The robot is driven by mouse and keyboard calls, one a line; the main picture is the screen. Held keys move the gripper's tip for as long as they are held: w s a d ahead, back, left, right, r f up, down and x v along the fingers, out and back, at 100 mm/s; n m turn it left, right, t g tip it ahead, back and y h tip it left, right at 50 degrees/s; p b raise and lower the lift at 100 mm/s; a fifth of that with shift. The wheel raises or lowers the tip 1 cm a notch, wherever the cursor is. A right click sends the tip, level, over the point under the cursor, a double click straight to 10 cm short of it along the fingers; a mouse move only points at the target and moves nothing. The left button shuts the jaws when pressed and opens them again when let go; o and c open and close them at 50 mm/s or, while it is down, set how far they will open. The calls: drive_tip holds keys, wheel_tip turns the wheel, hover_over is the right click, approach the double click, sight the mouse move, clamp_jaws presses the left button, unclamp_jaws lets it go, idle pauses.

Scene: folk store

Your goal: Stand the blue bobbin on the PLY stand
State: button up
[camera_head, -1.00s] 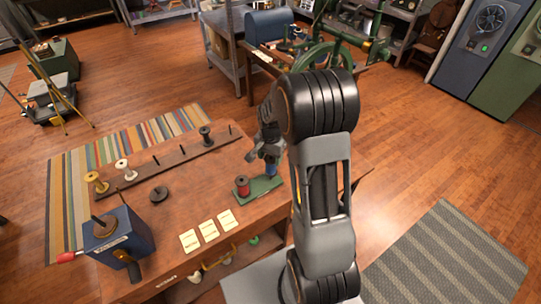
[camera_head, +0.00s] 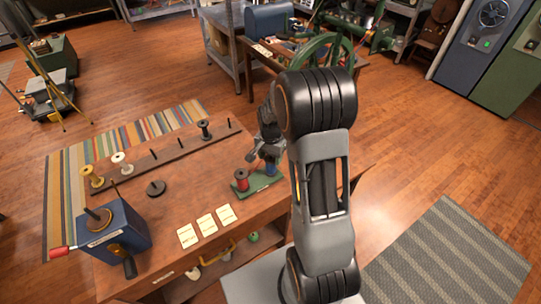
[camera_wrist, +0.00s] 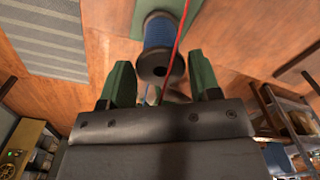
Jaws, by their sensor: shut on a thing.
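The blue bobbin (camera_head: 270,169) is upright under my gripper (camera_head: 268,155), over the right end of the green PLY stand (camera_head: 257,187). My gripper is shut on it. I cannot tell whether the bobbin's lower end touches the stand or whether a peg is inside it. A red bobbin (camera_head: 241,180) stands on the left end of the stand. In the wrist view, the blue bobbin (camera_wrist: 158,33) shows its dark end beyond the two green fingers (camera_wrist: 163,82). A thin red line crosses in front of it.
Three pale cards (camera_head: 206,225) lie in front of the stand. A dark peg rail (camera_head: 165,158) with several bobbins runs behind. A blue winder box (camera_head: 122,240) stands at the left. A loose dark disc (camera_head: 156,188) lies on the bench.

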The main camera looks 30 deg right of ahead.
drive_tip(key=o, duration=0.8)
drive_tip(key=shift+r, duration=0.15)
wheel_tip(320, 180, up, 14)
drive_tip(key=shift+f+b, duration=0.2)
drive_tip(key=shift+b, duration=0.15)
idle(0.5)
drive_tip(key=s+a+r+n+t, duration=0.1)
drive_tip(key=s+a+n, duration=0.3)
drive_tip(key=s, duration=0.4)
drive_tip(key=s+a+r+n+t, duration=0.1)
drive_tip(key=s+a+n+t, duration=0.2)
drive_tip(key=s+a+n, duration=0.2)
drive_tip(key=s+n, duration=0.1)
drive_tip(key=s, duration=0.2)
drive_tip(key=shift+r+n, duration=0.3)
